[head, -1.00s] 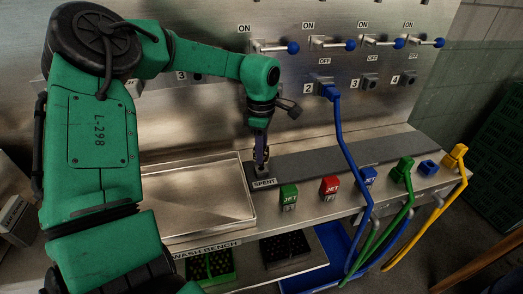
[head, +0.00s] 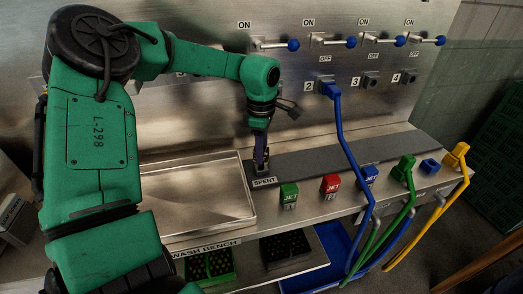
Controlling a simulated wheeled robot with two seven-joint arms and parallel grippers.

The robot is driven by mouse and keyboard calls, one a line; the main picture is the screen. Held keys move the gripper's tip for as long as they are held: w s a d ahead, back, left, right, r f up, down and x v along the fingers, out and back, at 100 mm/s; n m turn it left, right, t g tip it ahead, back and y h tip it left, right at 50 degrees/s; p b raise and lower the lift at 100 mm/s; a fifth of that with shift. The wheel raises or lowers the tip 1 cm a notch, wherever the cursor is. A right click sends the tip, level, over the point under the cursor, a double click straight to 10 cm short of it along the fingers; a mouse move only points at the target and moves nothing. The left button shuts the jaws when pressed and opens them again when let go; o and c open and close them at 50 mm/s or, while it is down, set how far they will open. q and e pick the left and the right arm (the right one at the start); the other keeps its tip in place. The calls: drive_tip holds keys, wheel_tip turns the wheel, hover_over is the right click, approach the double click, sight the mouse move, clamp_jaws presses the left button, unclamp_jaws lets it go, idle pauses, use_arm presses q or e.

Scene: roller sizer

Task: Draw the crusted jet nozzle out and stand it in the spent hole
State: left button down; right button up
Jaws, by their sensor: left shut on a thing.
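My left gripper (head: 261,160) points down at the spent hole, just behind the label reading SPENT (head: 264,182). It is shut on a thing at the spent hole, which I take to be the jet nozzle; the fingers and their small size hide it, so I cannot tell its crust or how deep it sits. Green (head: 289,195), red (head: 330,187) and blue (head: 368,177) blocks marked JET stand in a row to the right. My right gripper is not in view.
An empty metal tray (head: 196,232) lies left of the spent hole. A blue hose (head: 345,140) runs from socket 2 down across the bench. Green (head: 403,170) and yellow (head: 457,155) hose ends stand at the right. Levers with blue knobs (head: 293,44) line the back panel.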

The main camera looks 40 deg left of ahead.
use_arm(q)
drive_tip(key=shift+f+b, duration=0.9)
drive_tip(key=shift+f, duration=0.2)
drive_tip(key=c, duration=0.5)
unclamp_jaws()
drive_tip(key=shift+r, duration=0.1)
wheel_tip(320, 180, up, 14)
drive_tip(key=shift+r, duration=0.2)
